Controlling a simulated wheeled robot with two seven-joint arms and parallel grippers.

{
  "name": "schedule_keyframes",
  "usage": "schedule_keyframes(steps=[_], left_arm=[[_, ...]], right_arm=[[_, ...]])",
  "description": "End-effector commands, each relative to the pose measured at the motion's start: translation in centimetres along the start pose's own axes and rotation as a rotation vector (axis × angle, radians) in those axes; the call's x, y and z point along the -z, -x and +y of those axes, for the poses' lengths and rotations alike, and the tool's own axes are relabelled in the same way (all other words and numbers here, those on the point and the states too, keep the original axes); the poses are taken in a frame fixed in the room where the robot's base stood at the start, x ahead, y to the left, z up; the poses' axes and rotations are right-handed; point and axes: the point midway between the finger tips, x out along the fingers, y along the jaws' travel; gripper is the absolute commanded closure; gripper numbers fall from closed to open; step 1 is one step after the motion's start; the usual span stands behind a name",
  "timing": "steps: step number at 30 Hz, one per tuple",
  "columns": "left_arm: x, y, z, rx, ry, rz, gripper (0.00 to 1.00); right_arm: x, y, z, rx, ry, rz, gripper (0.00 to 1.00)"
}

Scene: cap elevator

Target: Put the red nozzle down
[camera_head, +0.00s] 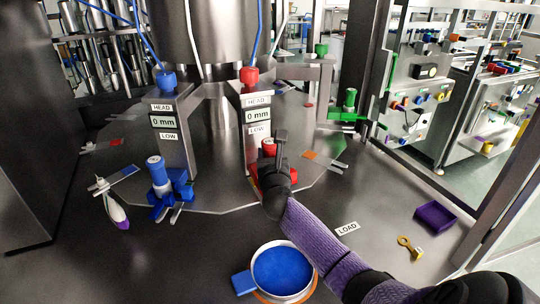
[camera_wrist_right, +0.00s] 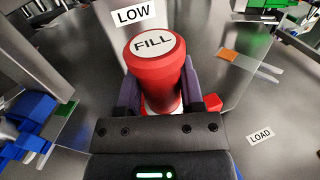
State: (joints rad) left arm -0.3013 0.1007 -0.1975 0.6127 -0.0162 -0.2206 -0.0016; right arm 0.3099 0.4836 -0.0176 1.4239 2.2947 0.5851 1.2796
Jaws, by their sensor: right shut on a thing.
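The red nozzle (camera_wrist_right: 160,75) is a red cylinder with a white top lettered FILL. It stands between the fingers of my right gripper (camera_head: 271,165), which is shut on it. In the head view its red top (camera_head: 269,146) shows just in front of the right metal post (camera_head: 252,125), below the LOW label. My gripper hides most of its lower part, so I cannot tell whether it is resting on anything. A red part (camera_wrist_right: 212,102) shows beside it low down in the wrist view. My left gripper is not in view.
A blue nozzle (camera_head: 156,170) stands in a blue holder at the left post (camera_head: 172,140). A pan with blue contents (camera_head: 282,270) lies at the front. A purple tray (camera_head: 436,217), a yellow wrench (camera_head: 408,244) and a LOAD label (camera_head: 347,228) lie at right.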

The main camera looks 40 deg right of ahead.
Motion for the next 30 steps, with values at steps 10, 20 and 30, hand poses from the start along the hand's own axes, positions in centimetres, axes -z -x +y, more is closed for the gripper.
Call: schedule_keyframes(steps=[10, 20, 30], left_arm=[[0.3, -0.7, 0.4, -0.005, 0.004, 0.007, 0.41], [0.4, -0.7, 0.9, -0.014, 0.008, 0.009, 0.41], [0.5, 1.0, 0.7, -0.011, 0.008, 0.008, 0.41]], right_arm=[[1.1, 0.0, 0.0, 0.0, 0.0, 0.0, 1.0], [1.0, 0.0, 0.0, 0.0, 0.0, 0.001, 0.17], [-0.4, 2.0, 0.1, -0.003, -0.001, 0.002, 0.17]])
